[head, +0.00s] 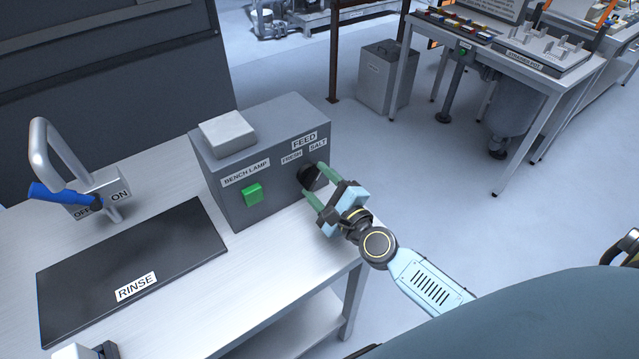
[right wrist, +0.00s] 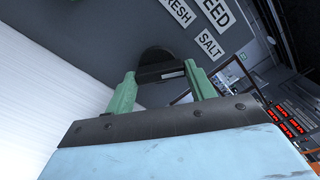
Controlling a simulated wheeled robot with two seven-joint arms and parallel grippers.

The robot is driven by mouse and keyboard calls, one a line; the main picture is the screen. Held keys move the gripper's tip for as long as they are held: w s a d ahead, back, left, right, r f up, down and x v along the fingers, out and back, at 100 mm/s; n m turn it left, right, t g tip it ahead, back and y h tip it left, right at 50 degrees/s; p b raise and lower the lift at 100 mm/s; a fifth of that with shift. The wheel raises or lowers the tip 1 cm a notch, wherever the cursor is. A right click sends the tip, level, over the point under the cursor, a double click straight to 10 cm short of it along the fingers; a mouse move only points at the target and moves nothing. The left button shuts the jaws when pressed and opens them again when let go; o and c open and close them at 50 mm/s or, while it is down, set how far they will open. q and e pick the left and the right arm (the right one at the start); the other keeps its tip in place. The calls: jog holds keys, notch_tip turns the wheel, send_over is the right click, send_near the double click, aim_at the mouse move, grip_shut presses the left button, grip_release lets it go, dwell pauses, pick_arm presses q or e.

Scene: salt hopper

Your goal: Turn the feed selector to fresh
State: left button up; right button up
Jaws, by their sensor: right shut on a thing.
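The feed selector (head: 309,177) is a dark round knob on the front of a grey control box (head: 235,195), under the labels FEED, FRESH (head: 291,158) and SALT (head: 318,145). My right gripper (head: 315,183) has its green fingers shut on the knob. In the right wrist view the dark knob (right wrist: 160,66) sits between the two green fingertips (right wrist: 160,84), below the SALT label (right wrist: 210,45). The fingers hide part of the knob, and I cannot tell clearly which label it points to.
A green bench lamp switch (head: 252,194) is on the same box. A blue-handled tap (head: 60,195) with OFF and ON labels and a black RINSE mat (head: 130,270) lie to the left. The bench (head: 270,275) is clear in front of the box.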

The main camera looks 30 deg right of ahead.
jog(key=shift+n, duration=0.3)
jog(key=n+p, duration=0.1)
jog(key=n, duration=0.1)
jog(key=shift+n, duration=0.4)
jog(key=n+p, duration=0.1)
jog(key=n, duration=0.2)
jog(key=shift+a+n+p, duration=0.1)
jog(key=shift+n+p, duration=0.2)
jog(key=n+p, duration=0.1)
jog(key=n, duration=0.3)
jog(key=shift+p, duration=0.35)
jog(key=shift+a+n+p, duration=0.1)
jog(key=shift+n+p, duration=0.4)
jog(key=shift+n, duration=0.9)
jog(key=o, duration=1)
